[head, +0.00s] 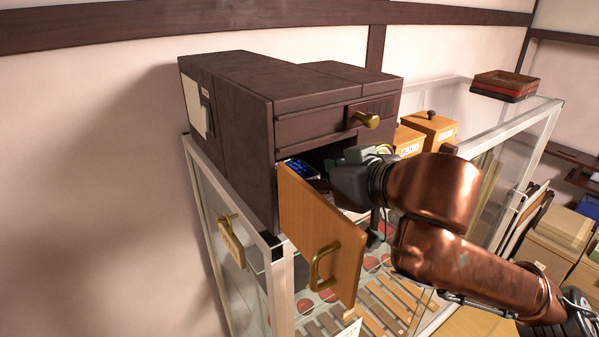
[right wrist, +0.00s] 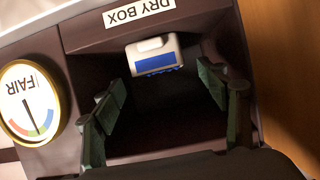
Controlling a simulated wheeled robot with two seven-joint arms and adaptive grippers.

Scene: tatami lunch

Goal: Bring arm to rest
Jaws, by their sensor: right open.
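My right arm (head: 435,190), copper-coloured, comes in from the lower right. My right gripper (right wrist: 162,82) is open and empty at the mouth of the dark dry box (head: 230,90). Its two green-grey fingers stand apart in the right wrist view, reaching into the opening. Their tips are hard to make out in the head view. A white item with a blue face (right wrist: 155,56) lies inside the box, beyond and between the fingers, with no visible contact. A blue-faced item (head: 300,168) also shows in the opening in the head view. My left gripper is out of view.
The box's wooden door (head: 322,235) hangs open close to my gripper. A brass knob (head: 366,120) sticks out above the opening. The box stands on a glass case (head: 281,300). Small wooden boxes (head: 432,128) stand behind my arm. A dial (right wrist: 30,103) reads FAIR.

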